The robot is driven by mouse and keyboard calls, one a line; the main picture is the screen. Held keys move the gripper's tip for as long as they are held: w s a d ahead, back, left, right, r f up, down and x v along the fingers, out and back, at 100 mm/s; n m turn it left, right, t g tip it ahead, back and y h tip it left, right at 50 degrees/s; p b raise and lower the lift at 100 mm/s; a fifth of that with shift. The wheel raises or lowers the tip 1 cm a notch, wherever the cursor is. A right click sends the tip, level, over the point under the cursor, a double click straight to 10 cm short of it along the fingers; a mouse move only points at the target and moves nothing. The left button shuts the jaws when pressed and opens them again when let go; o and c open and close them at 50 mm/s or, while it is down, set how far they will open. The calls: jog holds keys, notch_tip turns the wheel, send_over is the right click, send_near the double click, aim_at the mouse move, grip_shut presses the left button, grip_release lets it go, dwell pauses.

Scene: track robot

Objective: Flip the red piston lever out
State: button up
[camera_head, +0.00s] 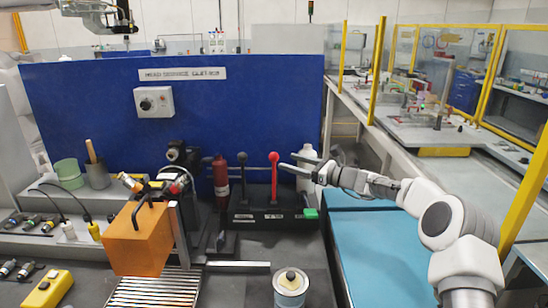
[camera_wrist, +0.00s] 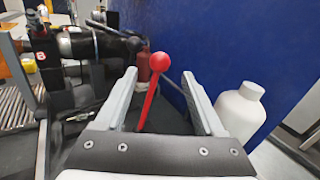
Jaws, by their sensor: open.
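The red lever (camera_head: 274,177) with a ball knob stands upright on a black base box (camera_head: 262,206) in front of the blue panel. A second lever, dark with a black knob (camera_head: 242,160), stands to its left. My gripper (camera_head: 294,163) is open just right of the red lever, at about the height of its upper shaft. In the wrist view the red lever (camera_wrist: 148,98) shows between the two open fingers, closer to the left one, with its knob just beyond the fingertips. Its foot is hidden behind the gripper body.
A white bottle (camera_wrist: 241,110) stands close to the right finger. A red bottle (camera_head: 221,178) stands left of the levers. An orange block (camera_head: 138,240) and a tin can (camera_head: 290,287) are nearer. A blue-green surface (camera_head: 378,250) lies clear at right.

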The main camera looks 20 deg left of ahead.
aim_at(278, 158)
jog(key=shift+x, duration=3.55)
grip_shut()
